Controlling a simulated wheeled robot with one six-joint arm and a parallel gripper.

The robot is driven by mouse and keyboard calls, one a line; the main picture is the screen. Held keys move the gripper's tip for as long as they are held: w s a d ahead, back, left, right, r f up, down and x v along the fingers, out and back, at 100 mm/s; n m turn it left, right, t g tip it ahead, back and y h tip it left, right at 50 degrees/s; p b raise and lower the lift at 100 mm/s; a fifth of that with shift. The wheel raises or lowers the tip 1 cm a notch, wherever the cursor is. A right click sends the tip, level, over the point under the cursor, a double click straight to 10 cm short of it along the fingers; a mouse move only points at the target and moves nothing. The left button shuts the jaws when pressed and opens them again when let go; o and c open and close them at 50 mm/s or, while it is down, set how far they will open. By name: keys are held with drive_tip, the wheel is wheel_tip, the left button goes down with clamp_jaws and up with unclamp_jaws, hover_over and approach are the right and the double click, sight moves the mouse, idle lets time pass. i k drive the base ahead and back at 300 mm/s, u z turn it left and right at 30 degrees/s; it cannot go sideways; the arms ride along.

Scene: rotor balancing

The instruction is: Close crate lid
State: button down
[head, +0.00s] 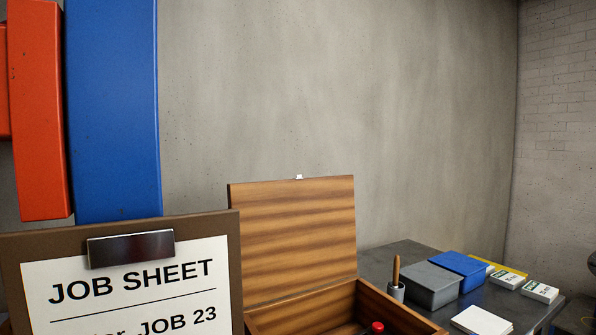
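A wooden crate (400,312) shows at the bottom centre of the head view, cut off by the lower edge. Its wooden lid (292,235) stands open and nearly upright at the back, with a small metal catch (298,177) on its top edge. A red-topped item (376,328) shows inside the crate; the rest of the crate's inside is mostly out of view. My gripper is not in view.
A clipboard (30,250) with a job sheet stands at the left, close to the lid. A dark table (405,250) on the right holds a grey box (432,288), a blue box (458,268), a cup with a wooden-handled tool (396,292), small labelled boxes (540,291) and white sheets (481,320).

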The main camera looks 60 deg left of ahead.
sight(297, 235)
drive_tip(key=u, duration=0.65)
drive_tip(key=i, duration=0.75)
drive_tip(key=u, duration=0.8)
